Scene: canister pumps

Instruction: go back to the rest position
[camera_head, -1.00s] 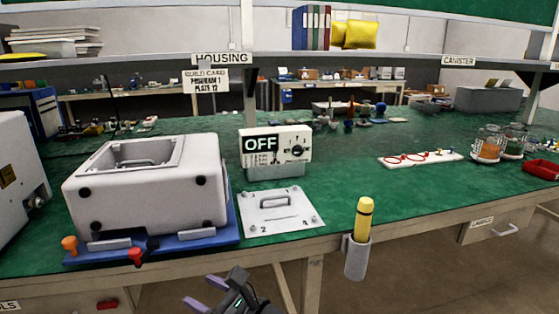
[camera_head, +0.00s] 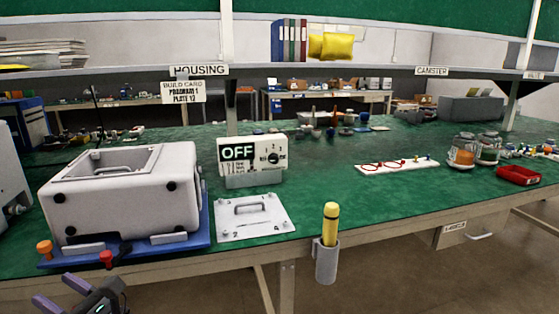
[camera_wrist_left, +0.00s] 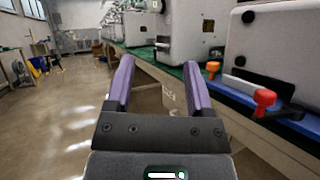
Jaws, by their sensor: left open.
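My left gripper (camera_head: 62,296) is low at the bottom left of the head view, in front of the bench edge and below the blue base plate. In the left wrist view its two purple fingers (camera_wrist_left: 158,84) are apart with nothing between them. A white housing (camera_head: 125,190) sits on the blue base plate (camera_head: 205,228), with an orange knob (camera_head: 45,248) and a red knob (camera_head: 106,259) at the front. The red knob also shows in the left wrist view (camera_wrist_left: 264,98), right of the fingers. My right gripper is not in view.
The green bench (camera_head: 330,205) carries a control box reading OFF (camera_head: 252,158), a white plate with a handle (camera_head: 253,217), a white strip with red rings (camera_head: 397,167) and a red tray (camera_head: 518,175). A yellow tool (camera_head: 330,222) stands in a holder (camera_head: 326,262) on the front edge.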

